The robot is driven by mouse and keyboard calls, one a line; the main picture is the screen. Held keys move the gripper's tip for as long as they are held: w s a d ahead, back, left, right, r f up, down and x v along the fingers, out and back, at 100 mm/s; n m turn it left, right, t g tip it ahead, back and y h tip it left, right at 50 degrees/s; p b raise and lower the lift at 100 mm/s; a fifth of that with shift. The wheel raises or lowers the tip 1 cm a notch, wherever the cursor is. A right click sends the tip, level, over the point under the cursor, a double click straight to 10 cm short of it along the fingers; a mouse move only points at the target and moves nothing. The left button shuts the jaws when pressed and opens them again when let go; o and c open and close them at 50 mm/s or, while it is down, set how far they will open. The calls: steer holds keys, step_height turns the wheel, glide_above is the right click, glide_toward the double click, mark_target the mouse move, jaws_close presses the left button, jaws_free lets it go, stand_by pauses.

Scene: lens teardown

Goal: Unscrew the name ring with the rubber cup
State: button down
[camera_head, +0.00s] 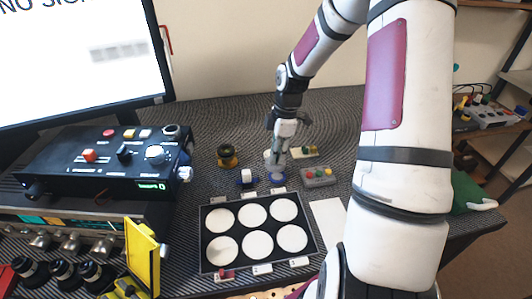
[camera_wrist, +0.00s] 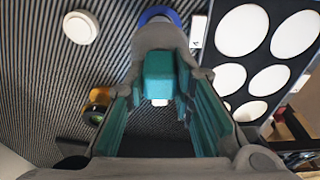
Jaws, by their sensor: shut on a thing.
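My gripper (camera_head: 277,158) points down at the middle of the bench. In the wrist view its fingers (camera_wrist: 160,85) close around a teal block with a dark grey rounded body, which I take for the rubber cup (camera_wrist: 160,42). A blue round base (camera_head: 277,177) is just below my gripper; its blue edge (camera_wrist: 158,14) shows beyond the grey body. I cannot tell whether they touch. A black round part with a yellow base (camera_head: 227,155), apparently the lens, stands to the left, apart from my gripper; it also shows in the wrist view (camera_wrist: 98,105). The name ring cannot be made out.
A black tray (camera_head: 233,266) with white round pads lies in front. A grey button box (camera_head: 318,177) is to the right. A black control box (camera_head: 100,160) and monitor (camera_head: 80,60) fill the left.

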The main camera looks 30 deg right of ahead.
steer(key=shift+d, duration=0.1)
steer(key=c, duration=2)
jaws_free()
jaws_close()
